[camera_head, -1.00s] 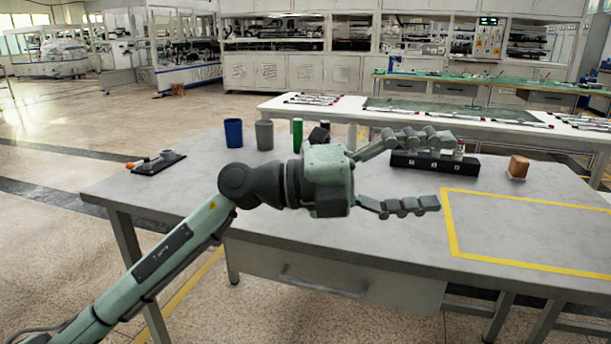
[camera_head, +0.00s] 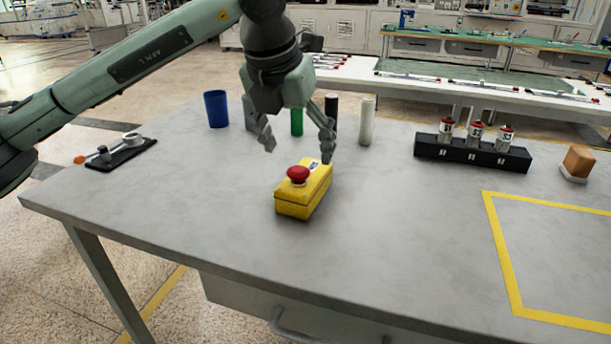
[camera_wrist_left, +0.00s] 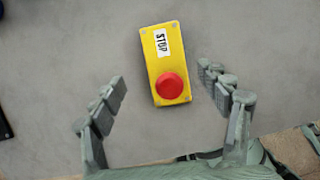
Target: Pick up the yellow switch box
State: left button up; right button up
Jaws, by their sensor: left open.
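The yellow switch box (camera_head: 303,195) lies on the grey table, with a red mushroom button (camera_head: 298,174) on top. In the left wrist view the box (camera_wrist_left: 163,52) shows its STOP label and the red button (camera_wrist_left: 169,85). My left gripper (camera_head: 296,152) points down, just behind and above the box. It is open and empty. In the left wrist view its fingers (camera_wrist_left: 170,90) stand apart on either side of the box's button end, without visible contact. My right gripper is not in view.
A blue cup (camera_head: 216,109), a green cylinder (camera_head: 297,122) and a white cylinder (camera_head: 367,122) stand behind. A black rack (camera_head: 470,152) holds several labelled bottles at right, near an orange-brown block (camera_head: 578,161). A black tool base (camera_head: 122,153) lies at left. The table's front is clear.

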aim_at(303, 165)
pick_arm(q)
jog(key=shift+d+f, duration=0.1)
jog(key=shift+f, duration=0.45)
jog(key=shift+w+d+f, duration=0.1)
jog(key=shift+d+f, duration=0.05)
jog(key=shift+f, duration=0.5)
jog(key=p+x, duration=0.1)
jog(key=x, duration=0.3)
jog(key=shift+d+f, duration=0.2)
jog(key=shift+f, duration=0.15)
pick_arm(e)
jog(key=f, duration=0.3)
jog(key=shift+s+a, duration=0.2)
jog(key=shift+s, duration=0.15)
pick_arm(q)
jog(key=shift+c, duration=0.4)
jog(key=c, duration=1.2)
jog(key=shift+r, duration=0.1)
jog(key=shift+c, duration=1.2)
jog(key=shift+r, duration=0.1)
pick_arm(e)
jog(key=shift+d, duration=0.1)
